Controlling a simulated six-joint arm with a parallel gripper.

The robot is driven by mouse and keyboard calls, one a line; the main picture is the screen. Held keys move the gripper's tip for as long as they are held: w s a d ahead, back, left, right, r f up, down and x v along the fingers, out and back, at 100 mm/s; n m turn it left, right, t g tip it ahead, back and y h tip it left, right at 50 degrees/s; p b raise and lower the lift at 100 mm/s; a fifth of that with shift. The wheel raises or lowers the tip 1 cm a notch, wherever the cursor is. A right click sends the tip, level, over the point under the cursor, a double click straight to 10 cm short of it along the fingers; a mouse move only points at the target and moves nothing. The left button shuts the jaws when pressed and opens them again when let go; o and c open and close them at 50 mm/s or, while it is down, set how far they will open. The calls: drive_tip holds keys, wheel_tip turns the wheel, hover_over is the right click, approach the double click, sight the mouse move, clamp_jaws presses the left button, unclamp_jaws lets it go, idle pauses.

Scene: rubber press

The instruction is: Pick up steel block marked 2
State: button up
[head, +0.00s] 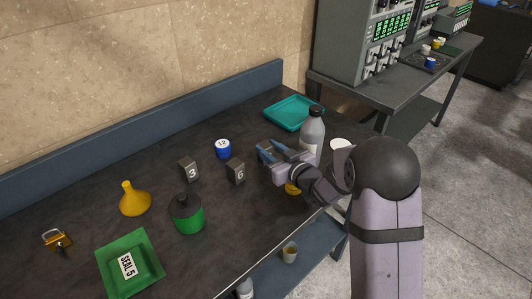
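Two dark steel blocks stand upright on the bench (75,205), one marked 3 (189,171) and one marked 6 (236,173). I see no block marked 2; part of the bench is hidden behind my gripper and arm. My gripper (271,152) is above the bench, just right of the block marked 6 and left of a grey bottle. Its two bluish fingers look apart, and I see nothing between them.
A blue-and-white round item (222,149), green jar (188,214), yellow funnel (135,200), padlock (57,241), green SEAL 5 tray (146,250), grey bottle (313,133) and teal tray (292,112) stand around. A yellow item (293,189) shows partly below my gripper.

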clamp_jaws()
drive_tip(key=shift+f, duration=0.1)
idle(0.9)
drive_tip(key=shift+r, duration=0.25)
drive_tip(key=shift+r, duration=0.15)
drive_tip(key=shift+w+r, duration=0.1)
drive_tip(key=shift+r, duration=0.5)
wheel_tip(320, 180, up, 9)
drive_tip(key=shift+f, duration=0.2)
